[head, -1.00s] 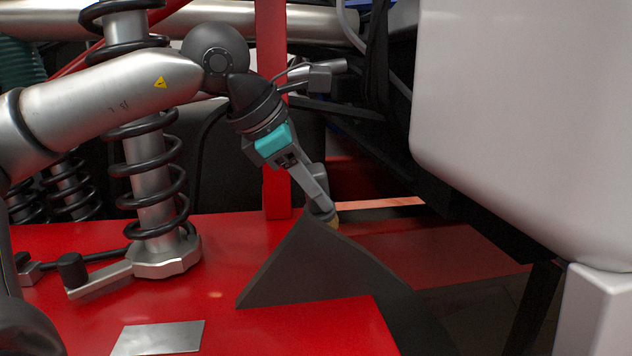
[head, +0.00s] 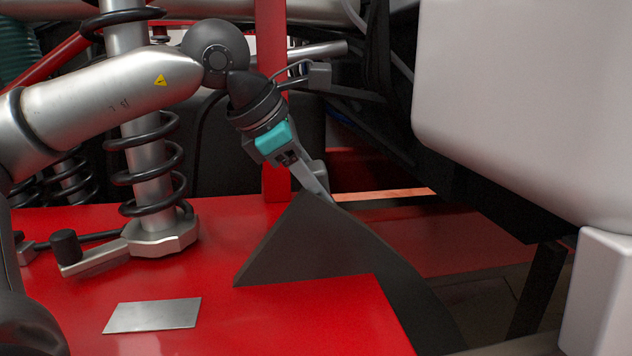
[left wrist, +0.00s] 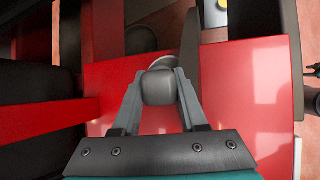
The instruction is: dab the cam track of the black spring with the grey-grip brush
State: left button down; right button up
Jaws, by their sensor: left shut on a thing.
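The black spring (head: 147,174) coils around a silver damper standing upright on the red surface, at left in the head view. A silver faceted collar (head: 160,237) is at its foot. I cannot clearly make out a cam track. My left gripper (head: 326,194) is right of the spring, pointing down, its tips partly hidden behind a dark angled panel. It is shut on a grey rounded piece, seemingly the grip of the grey-grip brush (left wrist: 158,88), between both fingers in the left wrist view. The brush's tip is hidden. Gripper and spring are well apart. My right gripper is not seen.
The dark angled panel (head: 320,245) stands close in front of the gripper. A flat silver plate (head: 152,315) lies on the red surface (head: 270,320). A red upright post (head: 275,150) is behind my wrist. A large pale body (head: 520,110) fills the right.

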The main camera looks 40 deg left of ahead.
aim_at(316, 161)
pick_arm(q)
jog(key=shift+f+b, duration=0.9)
jog(key=shift+f, duration=0.05)
dwell(1.5)
notch_tip(316, 161, up, 7)
jog(key=p, duration=0.6)
jog(key=shift+r+p, duration=0.15)
jog(key=shift+p, duration=0.15)
dwell(0.7)
